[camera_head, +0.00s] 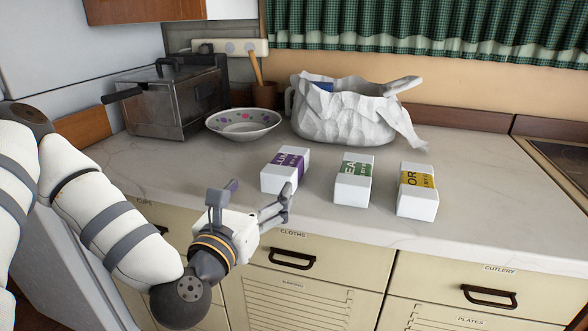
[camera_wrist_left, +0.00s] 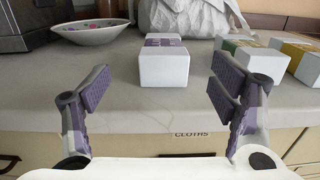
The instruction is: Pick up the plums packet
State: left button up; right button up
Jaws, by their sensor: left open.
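The plums packet (camera_head: 286,169) is a white box with a purple label band, lying on the counter, leftmost of three similar boxes. In the left wrist view the plums packet (camera_wrist_left: 164,64) sits ahead, between the open fingers and beyond their tips. My left gripper (camera_head: 254,199) is open and empty, in front of the counter edge and short of the packet. Its two purple-padded fingers also show in the left wrist view (camera_wrist_left: 157,90). The right gripper is not in view.
A green-banded box (camera_head: 354,180) and a yellow-banded box (camera_head: 417,191) stand to the right of the packet. A dotted bowl (camera_head: 242,124), a white bag (camera_head: 345,112) and a metal fryer (camera_head: 172,101) are behind. The counter front (camera_head: 330,222) is clear.

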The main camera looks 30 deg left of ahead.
aim_at(281, 168)
pick_arm(q)
jog(key=w+f+b, duration=0.1)
jog(key=w+a+f+b, duration=0.1)
jog(key=shift+w+f, duration=0.2)
jog(key=shift+w, duration=0.2)
jog(key=x, duration=0.5)
jog(key=d+r+x, duration=0.1)
jog(key=x, duration=0.2)
jog(key=shift+r, duration=0.15)
jog(key=c, duration=1.6)
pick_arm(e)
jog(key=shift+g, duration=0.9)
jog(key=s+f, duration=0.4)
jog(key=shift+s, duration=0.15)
